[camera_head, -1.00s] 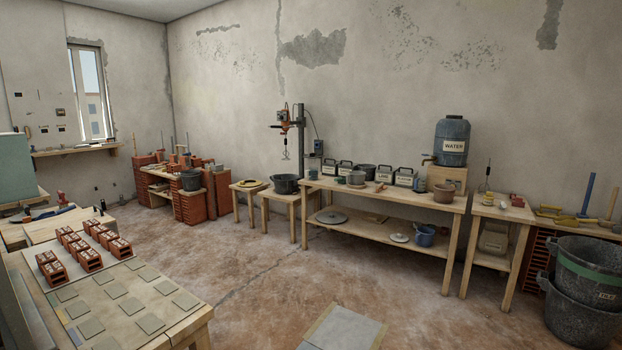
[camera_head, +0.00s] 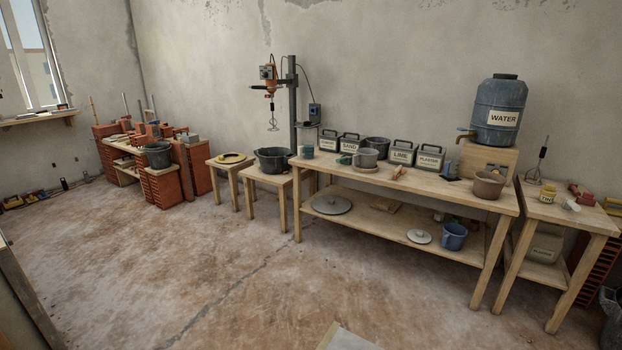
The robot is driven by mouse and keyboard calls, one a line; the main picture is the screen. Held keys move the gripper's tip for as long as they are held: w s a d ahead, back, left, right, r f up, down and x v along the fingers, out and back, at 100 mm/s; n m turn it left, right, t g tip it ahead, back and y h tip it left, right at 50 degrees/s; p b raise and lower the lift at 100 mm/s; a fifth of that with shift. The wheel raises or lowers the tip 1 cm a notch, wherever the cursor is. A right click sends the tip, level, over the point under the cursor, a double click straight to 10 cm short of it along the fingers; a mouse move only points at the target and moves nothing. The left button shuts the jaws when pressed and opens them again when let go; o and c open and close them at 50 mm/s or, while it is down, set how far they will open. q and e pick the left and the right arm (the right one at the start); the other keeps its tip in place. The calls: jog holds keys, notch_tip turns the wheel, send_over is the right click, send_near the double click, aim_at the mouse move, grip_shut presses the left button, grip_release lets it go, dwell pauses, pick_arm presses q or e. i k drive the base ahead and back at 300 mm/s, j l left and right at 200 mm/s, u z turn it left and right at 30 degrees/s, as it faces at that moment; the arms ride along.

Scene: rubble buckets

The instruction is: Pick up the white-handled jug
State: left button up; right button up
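I cannot pick out a white-handled jug for certain at this size. A small teal cup (camera_head: 308,151) is at the table's left end. A brown pot (camera_head: 488,185) is near the right end. Neither of my grippers is in view.
The long table (camera_head: 440,190) stands along the back wall with labelled boxes (camera_head: 401,152) and a water barrel (camera_head: 500,108) behind. A small side table (camera_head: 570,214) is at its right. Stools (camera_head: 277,181) stand left.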

aim_at(308, 146)
jog(key=i, duration=2.6)
